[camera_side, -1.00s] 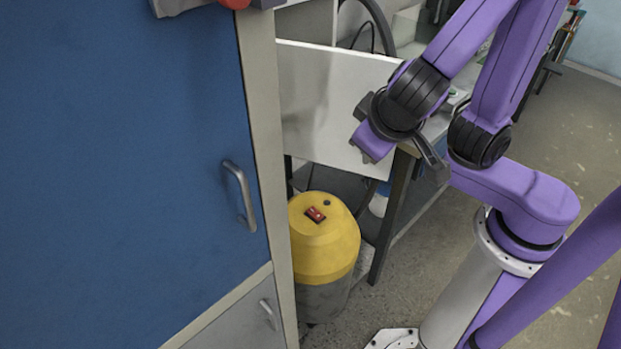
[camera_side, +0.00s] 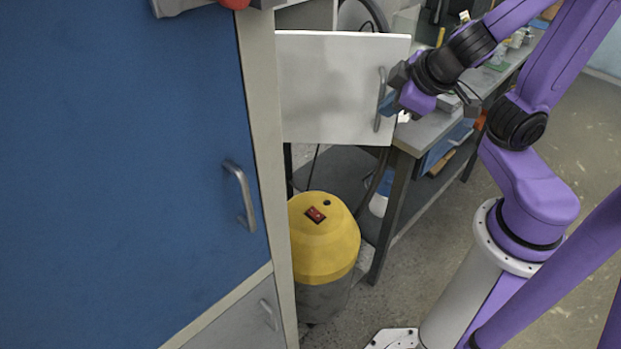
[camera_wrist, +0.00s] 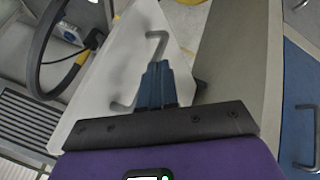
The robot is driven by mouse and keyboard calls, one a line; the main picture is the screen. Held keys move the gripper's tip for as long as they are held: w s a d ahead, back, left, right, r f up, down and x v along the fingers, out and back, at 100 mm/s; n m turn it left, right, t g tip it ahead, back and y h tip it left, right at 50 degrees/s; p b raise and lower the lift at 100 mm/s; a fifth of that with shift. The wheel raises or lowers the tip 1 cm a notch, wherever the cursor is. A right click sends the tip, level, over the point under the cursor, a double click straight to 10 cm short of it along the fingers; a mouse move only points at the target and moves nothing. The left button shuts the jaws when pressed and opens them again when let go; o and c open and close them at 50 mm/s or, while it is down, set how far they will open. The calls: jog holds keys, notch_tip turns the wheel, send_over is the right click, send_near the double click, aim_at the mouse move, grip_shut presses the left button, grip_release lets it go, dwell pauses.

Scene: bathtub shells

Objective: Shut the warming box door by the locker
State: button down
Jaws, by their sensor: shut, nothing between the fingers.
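The warming box door (camera_side: 325,85) is a white panel with a grey bar handle (camera_side: 380,98) near its right edge, just right of the locker (camera_side: 130,170) in the side view. Part of the handle is hidden behind the fingers.
A yellow-topped canister (camera_side: 322,240) stands on the floor below the door. A workbench (camera_side: 430,130) with items on it runs behind my gripper. The locker's blue door has a handle (camera_side: 240,195). A dark hose (camera_wrist: 40,50) curves at left in the wrist view.

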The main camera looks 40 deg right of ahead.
jog(key=w+d, duration=0.8)
jog(key=w, duration=0.3)
jog(key=w+d, duration=0.7)
jog(key=w, duration=0.4)
jog(key=shift+w+d+n+y, duration=0.3)
jog(key=shift+d+n, duration=0.1)
